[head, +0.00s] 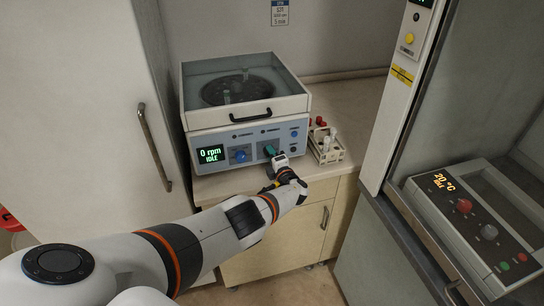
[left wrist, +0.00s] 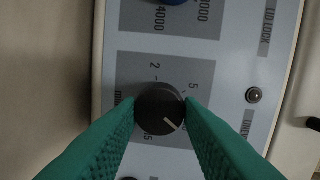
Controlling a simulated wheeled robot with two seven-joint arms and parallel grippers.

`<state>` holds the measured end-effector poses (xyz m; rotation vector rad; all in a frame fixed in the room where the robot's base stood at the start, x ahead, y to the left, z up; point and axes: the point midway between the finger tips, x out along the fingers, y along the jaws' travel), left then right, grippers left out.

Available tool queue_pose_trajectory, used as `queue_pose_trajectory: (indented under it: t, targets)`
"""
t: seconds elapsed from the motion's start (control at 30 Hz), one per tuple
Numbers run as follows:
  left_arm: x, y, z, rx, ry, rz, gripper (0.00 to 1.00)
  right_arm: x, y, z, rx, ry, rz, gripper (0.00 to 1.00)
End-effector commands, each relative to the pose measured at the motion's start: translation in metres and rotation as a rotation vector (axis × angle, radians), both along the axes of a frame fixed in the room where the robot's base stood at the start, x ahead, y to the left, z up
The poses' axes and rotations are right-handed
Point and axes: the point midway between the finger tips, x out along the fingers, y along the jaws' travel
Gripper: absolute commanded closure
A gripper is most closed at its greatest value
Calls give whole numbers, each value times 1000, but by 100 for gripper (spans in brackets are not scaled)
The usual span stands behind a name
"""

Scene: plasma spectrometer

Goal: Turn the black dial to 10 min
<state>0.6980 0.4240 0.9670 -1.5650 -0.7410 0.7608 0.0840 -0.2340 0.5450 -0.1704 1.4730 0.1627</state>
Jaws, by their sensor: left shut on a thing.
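The black dial (left wrist: 158,112) sits on the grey-blue front panel of the centrifuge (head: 245,108). In the left wrist view its white pointer line aims to the lower right. Scale marks 2 and 5 show above it and a 5-ending mark below; the mark near the right finger is partly covered. My left gripper (left wrist: 161,104) has its green fingers shut on the dial, one on each side. In the head view the left gripper (head: 271,152) reaches the panel and hides the dial. The centrifuge display (head: 210,155) reads 0 rpm, IDLE. My right gripper is not in view.
A blue knob (head: 240,155) is left of the gripper. A small tube rack (head: 327,148) stands close at the right on the bench. A white cabinet (head: 90,110) is at the left. A heating unit (head: 480,220) showing 20 °C is at the right.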

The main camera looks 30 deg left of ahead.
Motion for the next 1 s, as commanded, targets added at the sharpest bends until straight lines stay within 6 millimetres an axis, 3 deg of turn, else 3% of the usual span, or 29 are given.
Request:
queue_pose_trajectory:
  t: [0.03, 0.17, 0.57, 1.0]
  targets:
    - [-2, 0, -3, -4, 4, 1, 64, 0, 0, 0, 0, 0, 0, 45]
    - [-1, 0, -2, -3, 2, 1, 45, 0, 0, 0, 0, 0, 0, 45]
    - [-5, -6, 2, -2, 2, -1, 45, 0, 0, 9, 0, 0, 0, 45]
    - [-52, -73, 8, -4, 2, -3, 45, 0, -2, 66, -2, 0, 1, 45]
